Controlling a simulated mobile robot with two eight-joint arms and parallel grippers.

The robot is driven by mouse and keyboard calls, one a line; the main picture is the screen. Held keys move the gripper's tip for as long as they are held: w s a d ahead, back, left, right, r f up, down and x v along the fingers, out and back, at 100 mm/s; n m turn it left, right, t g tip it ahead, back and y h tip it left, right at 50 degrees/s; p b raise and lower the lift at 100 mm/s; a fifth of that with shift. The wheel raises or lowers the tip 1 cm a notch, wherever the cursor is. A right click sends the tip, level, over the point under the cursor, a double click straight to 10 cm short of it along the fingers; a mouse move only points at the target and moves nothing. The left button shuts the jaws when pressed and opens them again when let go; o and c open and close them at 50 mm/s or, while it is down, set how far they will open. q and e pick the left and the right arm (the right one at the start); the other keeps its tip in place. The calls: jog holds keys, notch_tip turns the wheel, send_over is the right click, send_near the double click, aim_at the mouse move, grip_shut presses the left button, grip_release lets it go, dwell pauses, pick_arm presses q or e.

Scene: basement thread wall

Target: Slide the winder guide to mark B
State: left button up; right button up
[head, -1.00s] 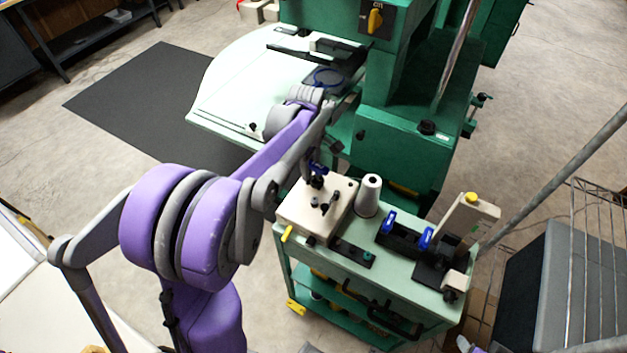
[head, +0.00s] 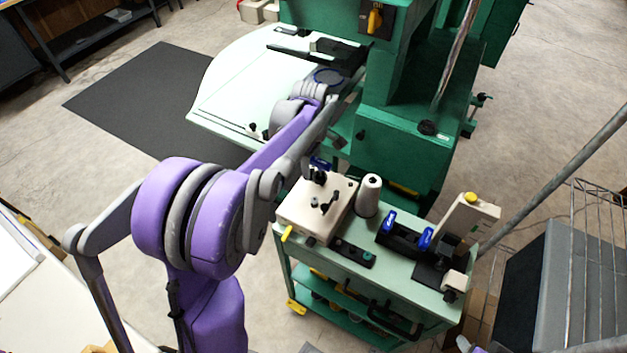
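The cream winder box (head: 303,217) sits on the left part of the green cart top. A small black post and lever (head: 330,203) stand on it; I cannot tell which part is the winder guide, and no mark B is legible. My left gripper (head: 319,164) hangs at the far side of the box, close to the black post. Its blue finger parts show only partly behind my forearm and wrist, so its opening and any contact are hidden. My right gripper is not in view.
A dark strip with small knobs (head: 355,254) lies in front. A black fixture with blue clamps (head: 405,236) and a cream upright (head: 465,218) fill the right side. The green machine (head: 400,150) stands behind.

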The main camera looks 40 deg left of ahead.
pick_arm(q)
jog(key=shift+r+p, duration=1.55)
jog(key=shift+r, duration=1.5)
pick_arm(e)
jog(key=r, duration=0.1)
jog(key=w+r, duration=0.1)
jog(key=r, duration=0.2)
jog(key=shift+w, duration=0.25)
